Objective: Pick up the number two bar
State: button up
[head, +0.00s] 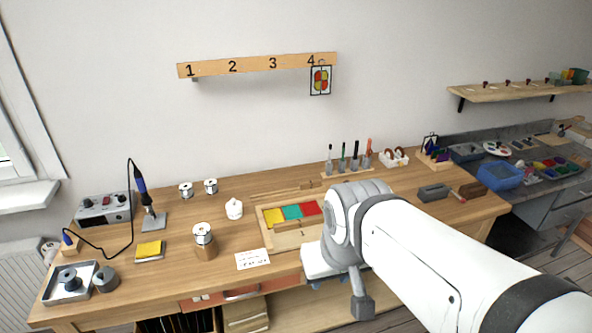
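I cannot make out a bar marked two. A wooden tray (266,236) on the bench holds yellow (273,217), teal (291,212) and red (310,208) pieces, with a wooden strip across it and a small mark like a 1 at its front. Thin wooden bars (283,191) lie behind the tray, with no readable numbers. My gripper (329,282) seems to be the part with blue tips below my white wrist, at the bench's front edge right of the tray. My arm hides part of it and of the bench. I cannot tell its opening.
The numbered wall rail (252,66) has a coloured panel (320,80) hanging under 4. Upright tools (354,156) stand behind my arm.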

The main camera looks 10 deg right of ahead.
aim_at(316, 183)
jog(key=i, duration=0.95)
